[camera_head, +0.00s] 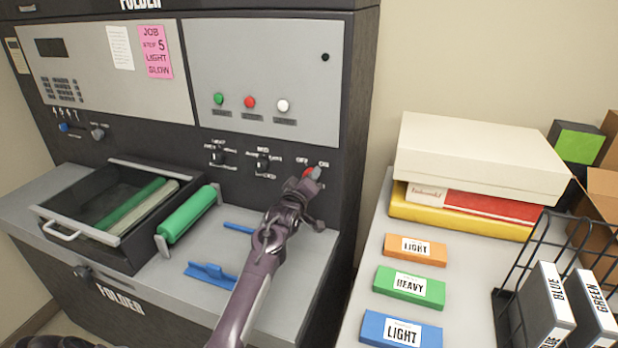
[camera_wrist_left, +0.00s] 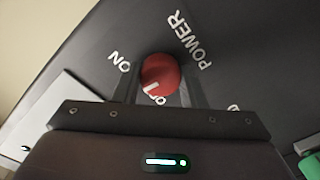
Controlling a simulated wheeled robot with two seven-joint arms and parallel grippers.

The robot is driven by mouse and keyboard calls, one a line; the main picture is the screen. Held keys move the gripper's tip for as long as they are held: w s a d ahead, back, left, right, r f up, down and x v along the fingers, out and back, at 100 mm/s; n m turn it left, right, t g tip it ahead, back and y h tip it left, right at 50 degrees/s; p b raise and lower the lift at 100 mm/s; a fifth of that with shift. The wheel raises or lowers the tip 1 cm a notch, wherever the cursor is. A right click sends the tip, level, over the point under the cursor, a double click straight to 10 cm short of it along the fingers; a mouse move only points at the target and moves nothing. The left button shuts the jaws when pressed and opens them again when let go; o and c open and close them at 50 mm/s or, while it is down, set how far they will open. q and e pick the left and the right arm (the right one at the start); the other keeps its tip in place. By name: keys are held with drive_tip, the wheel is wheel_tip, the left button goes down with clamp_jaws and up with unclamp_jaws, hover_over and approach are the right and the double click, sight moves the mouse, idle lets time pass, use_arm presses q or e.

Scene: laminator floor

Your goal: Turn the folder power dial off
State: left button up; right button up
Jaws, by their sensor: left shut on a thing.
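The red power dial (camera_head: 308,172) sits on the dark lower panel of the folder, at its right end, below small OFF and ON labels. It is also in the left wrist view (camera_wrist_left: 160,72), beside the words POWER and ON. A white mark on the dial points toward a partly hidden label starting with O. My left gripper (camera_head: 302,184) reaches up to the panel from below. In the left wrist view its two fingers (camera_wrist_left: 160,88) stand on either side of the dial, shut on it. My right gripper is not in view.
Two other dark dials (camera_head: 218,157) are left of the power dial. Green, red and white buttons (camera_head: 249,102) are above. A green roller (camera_head: 188,214) and blue pieces (camera_head: 210,273) lie on the ledge. A side table (camera_head: 350,290) with boxes and a wire rack (camera_head: 505,300) stands right.

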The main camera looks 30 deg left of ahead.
use_arm(q)
drive_tip(key=shift+n+p, duration=0.9)
drive_tip(key=shift+n, duration=4.1)
drive_tip(key=shift+f, duration=0.1)
drive_tip(key=o, duration=1)
drive_tip(key=shift+a, duration=0.1)
